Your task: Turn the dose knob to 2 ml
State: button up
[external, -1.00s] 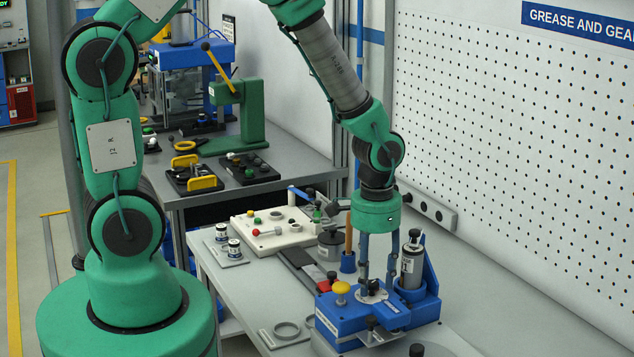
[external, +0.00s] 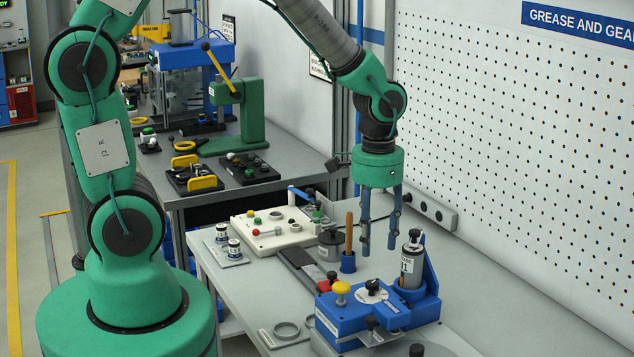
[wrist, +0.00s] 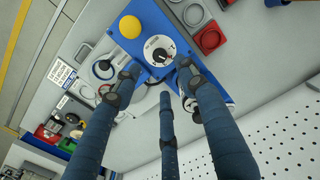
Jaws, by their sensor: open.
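The dose knob (external: 372,286) is a small black knob on a round white dial, on top of the blue dispenser (external: 345,318). The knob also shows in the wrist view (wrist: 159,54), between my fingertips in the picture. The dial's figures are too small to read, so its setting cannot be told. My gripper (external: 378,249) is open and empty, its fingers pointing down, above the dispenser and apart from the knob. The fingers also show in the wrist view (wrist: 158,76).
A yellow button (external: 342,287) sits beside the dial. A grey labelled canister (external: 411,266) stands in the dispenser's holder at the right. A blue cup (external: 348,264) with a wooden handle stands behind it. A cream panel (external: 276,240) lies farther back.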

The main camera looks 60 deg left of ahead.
jog(key=shift+r, duration=1.3)
jog(key=s+a+r+t+b, duration=0.3)
jog(key=s+r+t+b, duration=0.2)
jog(key=s+r+b, duration=0.5)
jog(key=s+r, duration=0.4)
jog(key=s, duration=0.4)
jog(key=shift+s+r+t, duration=0.25)
jog(key=shift+t, duration=0.05)
jog(key=shift+a, duration=0.1)
dwell(0.8)
